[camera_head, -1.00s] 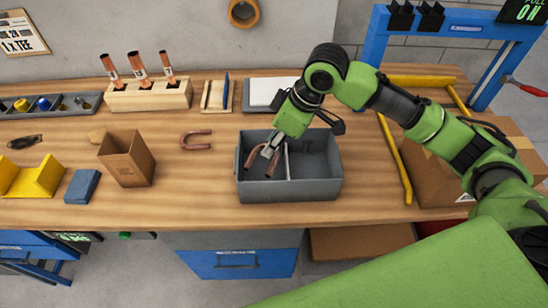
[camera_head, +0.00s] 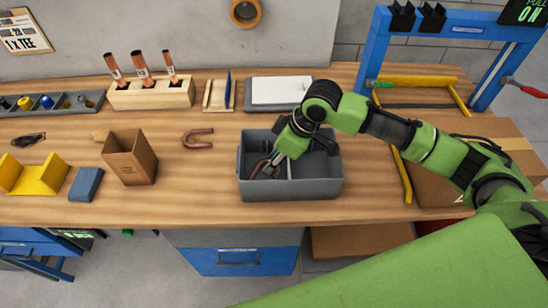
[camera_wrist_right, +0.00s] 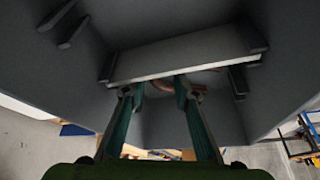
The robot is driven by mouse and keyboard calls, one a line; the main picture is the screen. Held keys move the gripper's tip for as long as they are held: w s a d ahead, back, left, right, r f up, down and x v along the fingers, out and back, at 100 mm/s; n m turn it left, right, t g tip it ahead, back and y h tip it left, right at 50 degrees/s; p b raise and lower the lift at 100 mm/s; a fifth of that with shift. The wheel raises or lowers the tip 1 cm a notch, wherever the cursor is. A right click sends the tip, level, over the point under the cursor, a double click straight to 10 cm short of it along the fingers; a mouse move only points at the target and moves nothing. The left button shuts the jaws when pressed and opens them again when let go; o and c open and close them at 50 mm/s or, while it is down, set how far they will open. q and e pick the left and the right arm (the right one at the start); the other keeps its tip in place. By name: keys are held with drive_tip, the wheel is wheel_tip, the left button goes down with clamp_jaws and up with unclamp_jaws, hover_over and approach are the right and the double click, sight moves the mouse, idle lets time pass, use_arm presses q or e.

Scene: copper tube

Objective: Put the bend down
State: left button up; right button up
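A grey two-compartment bin (camera_head: 300,190) stands on the workbench, split by a divider. A copper bend (camera_head: 259,167) is low in its left compartment, partly hidden by my right gripper (camera_head: 272,166). The right gripper reaches down into that compartment beside the divider. In the right wrist view, the fingertips (camera_wrist_right: 156,90) are spread apart, with a strip of copper (camera_wrist_right: 206,71) just beyond them, largely hidden. I cannot tell whether a finger touches the bend. Another copper U-bend (camera_head: 198,138) lies on the bench left of the bin. My left gripper is out of view.
A cardboard box (camera_head: 128,158), blue block (camera_head: 86,185) and yellow holder (camera_head: 35,176) stand left of the bin. A wooden rack (camera_head: 150,95) with copper tubes is behind. A large carton (camera_head: 440,150) and yellow bar lie right. Bench front left of the bin is clear.

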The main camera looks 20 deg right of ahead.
drive_tip(key=b+v, duration=0.1)
drive_tip(key=v, duration=1.1)
drive_tip(key=shift+r, duration=0.2)
